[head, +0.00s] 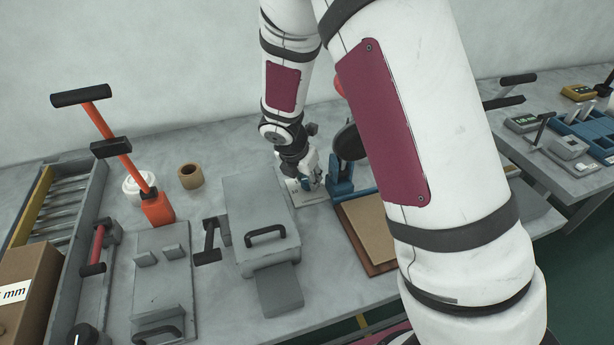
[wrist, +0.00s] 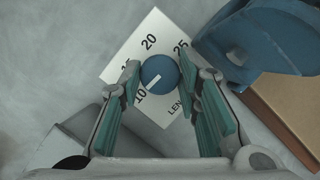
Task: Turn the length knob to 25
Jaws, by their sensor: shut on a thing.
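The length knob (wrist: 158,66) is a round blue dial with a white pointer mark, seen in the wrist view. Its pointer aims at the lower left, toward the 10 mark. The white scale plate (wrist: 155,30) around it shows 10, 20 and 25; another number at the left is partly covered by a finger, and the LEN lettering is partly hidden. My gripper (wrist: 160,75) is shut on the knob, one teal-padded finger on each side. In the head view my gripper (head: 311,180) is down at the plate (head: 305,198), and the knob cannot be made out.
A blue device (wrist: 265,38) stands close to the plate's right side, beside a brown board (head: 366,236). A grey box with a handle (head: 258,215) is left of the gripper. An orange lever (head: 158,208) and a cardboard roll (head: 190,176) stand farther left.

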